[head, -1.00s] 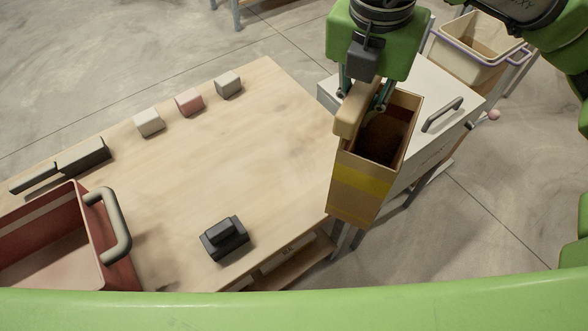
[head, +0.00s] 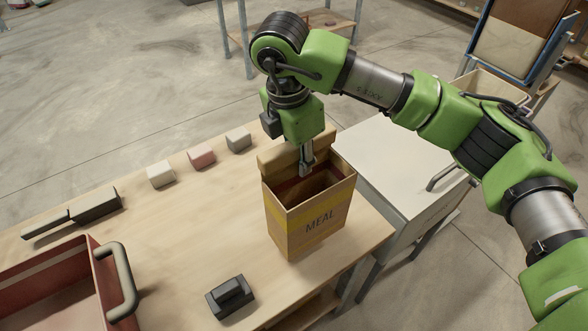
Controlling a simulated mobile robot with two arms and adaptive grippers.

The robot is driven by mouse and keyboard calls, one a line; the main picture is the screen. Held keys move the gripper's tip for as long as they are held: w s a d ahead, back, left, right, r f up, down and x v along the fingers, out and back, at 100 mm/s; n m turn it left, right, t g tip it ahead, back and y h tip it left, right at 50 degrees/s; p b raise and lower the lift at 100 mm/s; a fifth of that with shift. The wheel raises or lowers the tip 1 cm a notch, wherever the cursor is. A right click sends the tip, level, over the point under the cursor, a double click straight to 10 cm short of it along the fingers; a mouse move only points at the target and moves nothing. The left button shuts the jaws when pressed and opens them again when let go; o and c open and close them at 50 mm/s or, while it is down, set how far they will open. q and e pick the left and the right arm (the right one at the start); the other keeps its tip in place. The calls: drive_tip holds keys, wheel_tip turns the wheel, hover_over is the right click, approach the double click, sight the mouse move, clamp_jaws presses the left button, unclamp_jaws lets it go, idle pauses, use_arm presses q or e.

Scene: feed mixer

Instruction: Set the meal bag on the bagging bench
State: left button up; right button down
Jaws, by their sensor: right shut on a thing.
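The meal bag (head: 305,222) is a tan, box-like bag with an open top, a yellow band and the word MEAL on its front. It is upright over the right part of the wooden bagging bench (head: 190,215). Its base shows against the bench top; I cannot tell for sure whether it touches. My right gripper (head: 306,168) comes down from above and is shut on the bag's back upper edge. The dark inside of the bag is partly visible. My left gripper is not in view.
A red crate (head: 88,268) with a grey handle and a dark block-like object (head: 230,296) are at the bench front. Three small blocks, one pink (head: 202,157), line the back, with a dark long tool (head: 70,215) at left. A white cabinet (head: 385,160) adjoins at right. The bench middle is clear.

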drive_tip(key=shift+w+a+f, duration=0.25)
drive_tip(key=shift+f, duration=0.2)
drive_tip(key=shift+w+a+f, duration=0.2)
drive_tip(key=shift+a+f, duration=0.05)
drive_tip(key=shift+f, duration=0.15)
drive_tip(key=f+p, duration=0.1)
drive_tip(key=f, duration=0.1)
drive_tip(key=f+p, duration=0.1)
drive_tip(key=shift+w+a+f, duration=0.15)
drive_tip(key=shift+w+f, duration=0.05)
drive_tip(key=shift+f, duration=0.25)
drive_tip(key=shift+f, duration=0.15)
drive_tip(key=c, duration=1.8)
unclamp_jaws()
drive_tip(key=shift+c, duration=0.2)
